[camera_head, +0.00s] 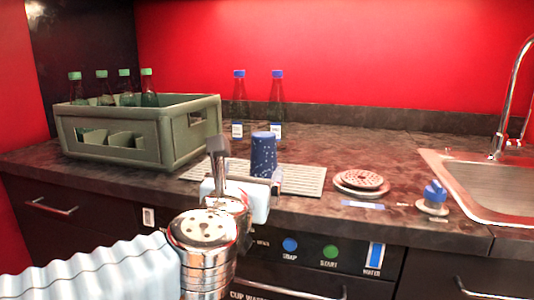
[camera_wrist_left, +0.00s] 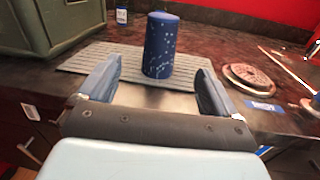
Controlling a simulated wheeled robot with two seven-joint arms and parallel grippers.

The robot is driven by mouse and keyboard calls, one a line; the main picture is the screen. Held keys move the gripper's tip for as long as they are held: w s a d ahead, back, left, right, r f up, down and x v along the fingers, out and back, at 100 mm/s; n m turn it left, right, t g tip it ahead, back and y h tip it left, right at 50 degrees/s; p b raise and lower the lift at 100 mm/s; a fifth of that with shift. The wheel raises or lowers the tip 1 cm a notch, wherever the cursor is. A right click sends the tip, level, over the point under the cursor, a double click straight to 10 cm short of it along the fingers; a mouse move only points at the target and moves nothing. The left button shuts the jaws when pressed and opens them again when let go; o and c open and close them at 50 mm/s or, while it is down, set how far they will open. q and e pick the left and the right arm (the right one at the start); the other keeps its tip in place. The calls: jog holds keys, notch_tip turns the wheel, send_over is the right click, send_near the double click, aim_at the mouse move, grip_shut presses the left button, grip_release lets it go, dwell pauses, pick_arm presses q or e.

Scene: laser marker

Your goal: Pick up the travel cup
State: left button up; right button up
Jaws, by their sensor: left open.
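The travel cup (camera_head: 263,152) is dark blue with light specks. It stands upright on a grey ribbed mat (camera_head: 309,179) on the counter. In the left wrist view the cup (camera_wrist_left: 161,45) is just beyond the fingers, roughly centred between them. My left gripper (camera_head: 246,165) is open and empty, in front of the cup, and hides its lower part in the head view. Its two fingers show apart in the left wrist view (camera_wrist_left: 158,82). My right gripper is in neither view.
A grey-green crate (camera_head: 140,153) with several green-capped bottles stands at the left. Two clear blue-capped bottles (camera_head: 277,105) stand behind the cup. A round coaster stack (camera_head: 361,182), a blue-topped knob (camera_head: 434,196) and a metal sink (camera_head: 480,180) lie to the right.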

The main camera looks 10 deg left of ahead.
aim_at(261, 156)
pick_arm(q)
jog(key=w, duration=0.8)
jog(key=shift+w+a+p, duration=0.15)
jog(key=shift+a+p, duration=0.15)
jog(key=shift+a, duration=0.05)
jog(key=w, duration=0.2)
jog(key=w+f+p, duration=0.1)
jog(key=w, duration=0.2)
jog(key=shift+a, duration=0.1)
jog(key=shift+c, duration=0.4)
jog(key=c, duration=1.2)
